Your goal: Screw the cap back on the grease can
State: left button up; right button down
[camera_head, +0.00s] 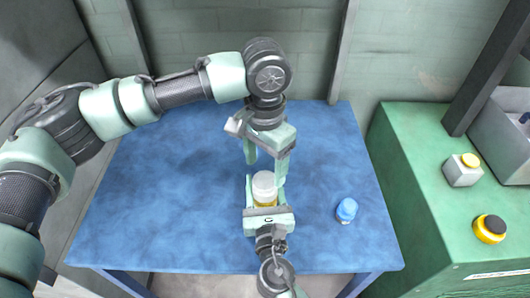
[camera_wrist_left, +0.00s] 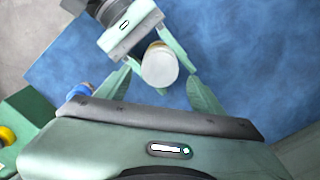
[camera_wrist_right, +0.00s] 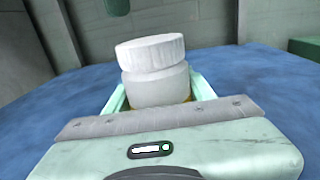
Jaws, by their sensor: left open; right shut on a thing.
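The grease can (camera_head: 264,201) stands upright in my right gripper (camera_head: 265,190), with a yellowish body and a white upper part. A white ribbed cap (camera_wrist_right: 151,51) sits on top of it in the right wrist view, looking slightly tilted; I cannot tell whether it is threaded. My right gripper is shut on the can from the front. My left gripper (camera_head: 266,168) points down, open, its fingers above and just behind the cap. In the left wrist view the round cap top (camera_wrist_left: 159,66) shows between the open fingers, apart from them.
A blue table (camera_head: 180,190) lies under both grippers, mostly clear. A small blue container (camera_head: 347,209) stands to the right of the can. A green cabinet (camera_head: 430,180) at the right holds a grey box with a yellow button (camera_head: 463,170) and a yellow-black round object (camera_head: 490,229).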

aim_at(265, 180)
pick_arm(q)
jog(key=shift+f, duration=2)
jog(key=shift+c, duration=0.2)
grip_shut()
jog(key=shift+o, duration=0.9)
grip_release()
notch_tip(265, 180, up, 12)
